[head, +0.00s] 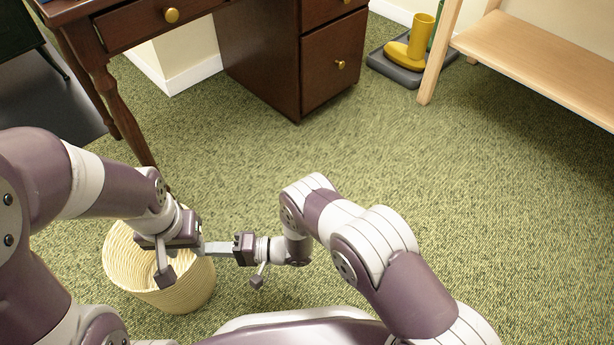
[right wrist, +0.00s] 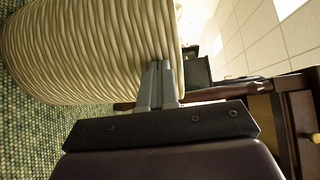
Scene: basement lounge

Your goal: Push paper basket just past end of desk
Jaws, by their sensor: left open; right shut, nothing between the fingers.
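The paper basket (head: 185,292), pale and ribbed, stands on the carpet at lower left, in front of the desk's (head: 262,70) left front leg. My left gripper (head: 199,243) is over the basket's mouth and hides part of its rim; it is open and holds nothing I can see. My right gripper (head: 216,248) is to the basket's right, pointing left at its upper side. In the right wrist view, its shut fingers (right wrist: 157,72) lie against or just before the ribbed wall of the basket (right wrist: 90,45), near the rim; contact is unclear.
The desk's drawer cabinet stands behind, with open carpet (head: 400,150) in front and to the right. A wooden bench (head: 540,65) is at upper right. Yellow boots (head: 410,48) stand on a dark tray (head: 395,72). A dark mat (head: 50,105) lies left.

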